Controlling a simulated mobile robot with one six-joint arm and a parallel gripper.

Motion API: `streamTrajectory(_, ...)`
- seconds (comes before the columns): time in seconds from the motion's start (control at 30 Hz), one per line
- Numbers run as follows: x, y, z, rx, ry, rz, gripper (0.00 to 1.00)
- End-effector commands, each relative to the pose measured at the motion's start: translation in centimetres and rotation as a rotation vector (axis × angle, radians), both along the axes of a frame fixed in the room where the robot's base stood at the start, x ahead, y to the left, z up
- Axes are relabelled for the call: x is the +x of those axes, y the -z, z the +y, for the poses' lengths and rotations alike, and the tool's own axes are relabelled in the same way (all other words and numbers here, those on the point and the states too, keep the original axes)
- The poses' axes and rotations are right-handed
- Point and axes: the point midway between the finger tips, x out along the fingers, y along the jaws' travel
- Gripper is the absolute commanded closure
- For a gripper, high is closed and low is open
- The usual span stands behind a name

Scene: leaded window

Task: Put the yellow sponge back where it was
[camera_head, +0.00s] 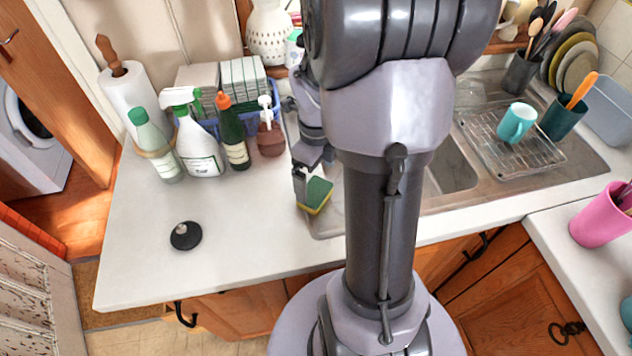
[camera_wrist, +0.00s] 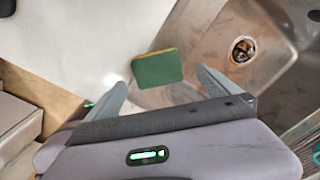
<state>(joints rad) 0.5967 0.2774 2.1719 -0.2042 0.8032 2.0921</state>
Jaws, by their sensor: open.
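The yellow sponge (camera_head: 316,195) with a green scouring side lies at the left edge of the steel sink unit, by the white worktop. In the wrist view the sponge (camera_wrist: 158,68) shows its green face, with a thin yellow edge, ahead of and between my fingertips. My gripper (camera_wrist: 160,88) is open, and I see no contact with the sponge there. In the head view my gripper (camera_head: 306,178) is right by the sponge, and its far finger is partly hidden. My own arm covers part of the sink.
Several bottles, including a white spray bottle (camera_head: 197,150), stand at the back left by a blue basket (camera_head: 273,92). A black sink plug (camera_head: 186,235) lies on the worktop (camera_head: 130,255). A drying rack (camera_head: 520,152) with a teal mug (camera_head: 516,122) is right. The worktop's front left is mostly clear.

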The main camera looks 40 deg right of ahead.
Motion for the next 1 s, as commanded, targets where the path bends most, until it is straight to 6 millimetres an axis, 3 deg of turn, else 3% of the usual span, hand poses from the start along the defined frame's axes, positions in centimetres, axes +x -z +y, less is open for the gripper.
streamTrajectory(0.03,0.1,-1.9,0.0,-0.002,0.001,-0.004,0.0)
streamTrajectory(0.2,0.0,-5.3,0.0,-0.001,0.0,-0.001,0.0)
streamTrajectory(0.43,0.0,-6.2,0.1,0.0,-0.005,0.0,0.0)
streamTrajectory(0.5,0.3,-7.2,1.1,-0.008,-0.098,-0.023,0.0)
streamTrajectory(0.57,0.6,-9.2,3.5,-0.03,-0.31,-0.069,0.0)
streamTrajectory(0.67,0.2,-13.6,10.0,-0.108,-0.887,-0.185,0.0)
streamTrajectory(0.7,-0.5,-15.1,12.7,-0.154,-1.14,-0.23,0.0)
streamTrajectory(0.8,-2.9,-17.7,18.3,-0.296,-1.712,-0.328,0.0)
streamTrajectory(0.9,-5.3,-18.9,21.9,-0.443,-2.134,-0.391,0.0)
streamTrajectory(1.0,-6.8,-19.3,23.7,-0.546,-2.367,-0.42,0.0)
